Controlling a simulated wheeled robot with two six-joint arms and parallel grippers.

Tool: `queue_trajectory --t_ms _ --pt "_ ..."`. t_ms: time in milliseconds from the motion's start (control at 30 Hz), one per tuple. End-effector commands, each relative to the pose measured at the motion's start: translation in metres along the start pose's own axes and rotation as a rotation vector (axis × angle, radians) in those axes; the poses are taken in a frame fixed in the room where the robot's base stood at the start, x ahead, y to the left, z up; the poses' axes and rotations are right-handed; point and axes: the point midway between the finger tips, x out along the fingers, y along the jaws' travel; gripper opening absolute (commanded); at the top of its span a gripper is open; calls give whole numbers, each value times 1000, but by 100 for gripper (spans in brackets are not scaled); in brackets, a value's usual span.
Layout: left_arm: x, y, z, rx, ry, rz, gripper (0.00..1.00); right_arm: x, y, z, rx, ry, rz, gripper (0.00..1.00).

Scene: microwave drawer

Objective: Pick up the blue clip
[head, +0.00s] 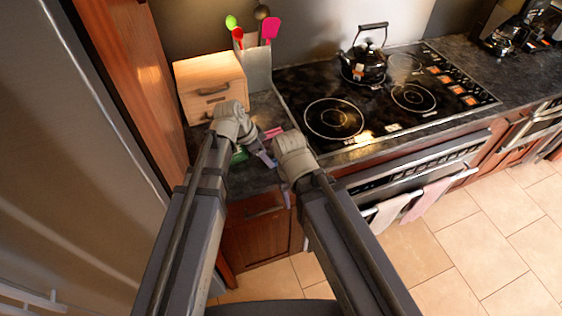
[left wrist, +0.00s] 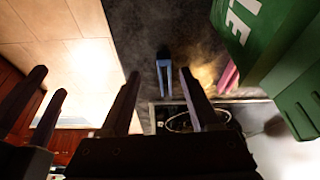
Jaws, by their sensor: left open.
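The blue clip (left wrist: 164,74) lies on the dark countertop in the left wrist view, near its edge. It appears in the gap between the fingers of my left gripper (left wrist: 160,90), which is open and not touching it. In the head view my left gripper (head: 264,152) hangs over the counter, and the blue clip cannot be made out there. My right gripper (left wrist: 32,108) shows at the left of the left wrist view, two fingers apart and nothing between them. In the head view its fingers are hard to make out.
A pink clip (left wrist: 228,77) lies right of the blue one, beside a green box with white letters (left wrist: 265,40). A wooden drawer box (head: 210,84), utensil holder (head: 258,68) and stove (head: 375,98) with a kettle (head: 364,62) stand behind. The counter edge is close.

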Motion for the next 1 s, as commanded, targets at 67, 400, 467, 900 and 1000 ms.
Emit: queue_trajectory --t_ms 67,400,467,900,1000 --pt "12 -3 -1 1 0 0 62 11 -1 -1 0 0 0 50" --pt "48 -6 -6 0 0 0 62 42 -4 -2 0 0 0 50" --pt "48 -6 -6 0 0 0 62 42 -4 -2 0 0 0 50" --pt "46 -6 -6 0 0 0 32 40 -4 -2 0 0 0 50" --pt "46 -6 -6 0 0 0 21 40 -4 -2 0 0 0 50"
